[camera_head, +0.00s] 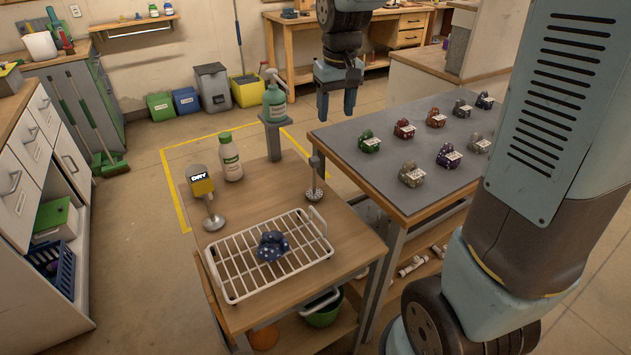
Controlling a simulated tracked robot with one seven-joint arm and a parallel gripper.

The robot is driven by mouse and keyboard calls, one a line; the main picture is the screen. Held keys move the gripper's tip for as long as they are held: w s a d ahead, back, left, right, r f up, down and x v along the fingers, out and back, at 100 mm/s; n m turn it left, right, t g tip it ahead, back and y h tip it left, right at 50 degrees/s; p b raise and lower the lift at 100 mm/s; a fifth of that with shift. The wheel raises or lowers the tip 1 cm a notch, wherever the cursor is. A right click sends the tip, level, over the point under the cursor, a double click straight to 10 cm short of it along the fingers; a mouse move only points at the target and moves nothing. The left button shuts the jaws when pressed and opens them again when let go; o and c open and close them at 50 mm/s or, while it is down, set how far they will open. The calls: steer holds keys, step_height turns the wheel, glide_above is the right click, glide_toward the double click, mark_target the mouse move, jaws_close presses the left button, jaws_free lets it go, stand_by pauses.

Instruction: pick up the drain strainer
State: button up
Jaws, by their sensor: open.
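A small metal piece with a round, dotted base and an upright stem (315,193) stands on the wooden table (345,233), just behind the right back corner of the white rack. It looks like the drain strainer. My gripper (336,108) hangs at the top middle, fingers pointing down. It is open, with nothing between the fingers. In the picture it is above and slightly right of the strainer, well apart from it.
A white wire rack (301,262) holds a dotted blue bundle (271,246). The grey-topped table (385,190) at right carries several small labelled bundles.

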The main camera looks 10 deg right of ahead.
steer(key=g, duration=0.1)
glide_above(314, 158)
step_height(314, 158, down, 6)
steer(key=shift+n, duration=0.5)
steer(key=f, duration=0.8)
steer(key=shift+w+d+f, duration=0.15)
steer(key=shift+d+f, duration=0.05)
steer(key=shift+d, duration=0.1)
steer(key=shift+a+f, duration=0.15)
steer(key=shift+f, duration=1.2)
steer(key=shift+a+f, duration=0.1)
steer(key=shift+f, duration=1.25)
jaws_close()
